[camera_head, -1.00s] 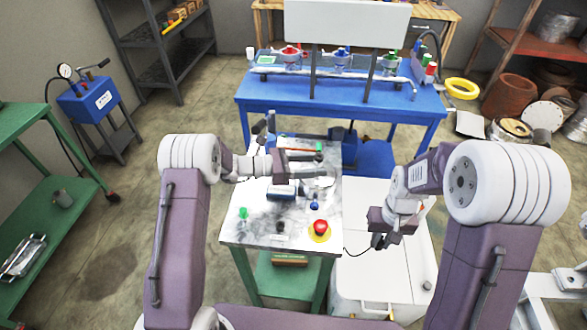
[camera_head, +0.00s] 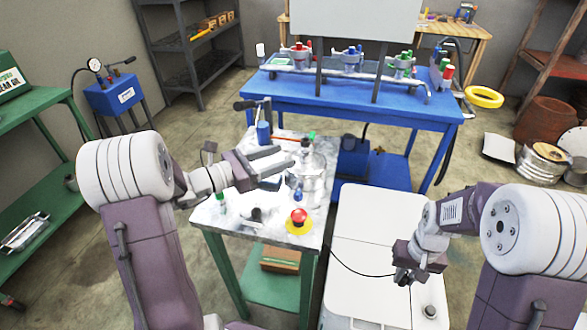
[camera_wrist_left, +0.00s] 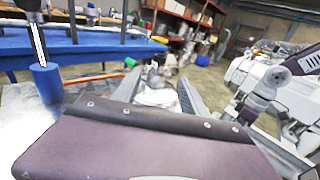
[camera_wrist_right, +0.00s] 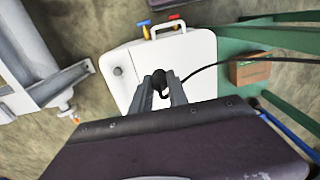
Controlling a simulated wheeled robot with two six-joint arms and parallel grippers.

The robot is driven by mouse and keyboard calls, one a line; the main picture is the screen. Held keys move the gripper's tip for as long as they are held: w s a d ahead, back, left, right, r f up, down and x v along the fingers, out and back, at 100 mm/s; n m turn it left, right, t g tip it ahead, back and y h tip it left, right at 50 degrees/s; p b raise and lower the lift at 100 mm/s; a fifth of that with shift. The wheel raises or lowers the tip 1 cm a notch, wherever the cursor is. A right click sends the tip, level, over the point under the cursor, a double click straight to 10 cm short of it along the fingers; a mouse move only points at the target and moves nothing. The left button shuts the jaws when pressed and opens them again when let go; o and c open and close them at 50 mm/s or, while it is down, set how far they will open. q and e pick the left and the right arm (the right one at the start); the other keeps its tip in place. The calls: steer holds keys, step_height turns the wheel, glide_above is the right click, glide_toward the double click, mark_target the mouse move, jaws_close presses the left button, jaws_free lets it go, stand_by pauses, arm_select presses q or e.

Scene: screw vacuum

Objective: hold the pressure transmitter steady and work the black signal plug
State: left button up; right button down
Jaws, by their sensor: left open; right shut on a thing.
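My left gripper (camera_head: 284,160) is open above the marble-topped bench (camera_head: 212,222), its fingers pointing right. A silvery round body (camera_head: 312,170) stands beyond its fingertips and also shows between the fingers in the left wrist view (camera_wrist_left: 153,88). I cannot tell for sure which of the two is the pressure transmitter. My right gripper (camera_head: 405,278) is shut on the small black signal plug, which shows between its fingertips in the right wrist view (camera_wrist_right: 160,82). It holds the plug above the white cabinet, clear of the bench.
A thin black cable (camera_head: 350,271) sags from the plug to the bench. A red button on a yellow base (camera_head: 299,222) sits at the bench's front right. The white cabinet (camera_head: 372,215) stands right of the bench. A blue table (camera_head: 300,96) with a manifold is behind.

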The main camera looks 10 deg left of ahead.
mark_target(305, 149)
arm_select(q)
steer(key=shift+a, duration=0.2)
arm_select(e)
steer(key=shift+s+a+r, duration=0.1)
steer(key=shift+a+r, duration=0.05)
steer(key=shift+a, duration=0.1)
arm_select(q)
steer(key=b+x, duration=0.1)
steer(key=x, duration=1.1)
steer(key=shift+f, duration=0.1)
arm_select(e)
steer(key=shift+f, duration=0.65)
arm_select(q)
jaws_close()
jaws_free()
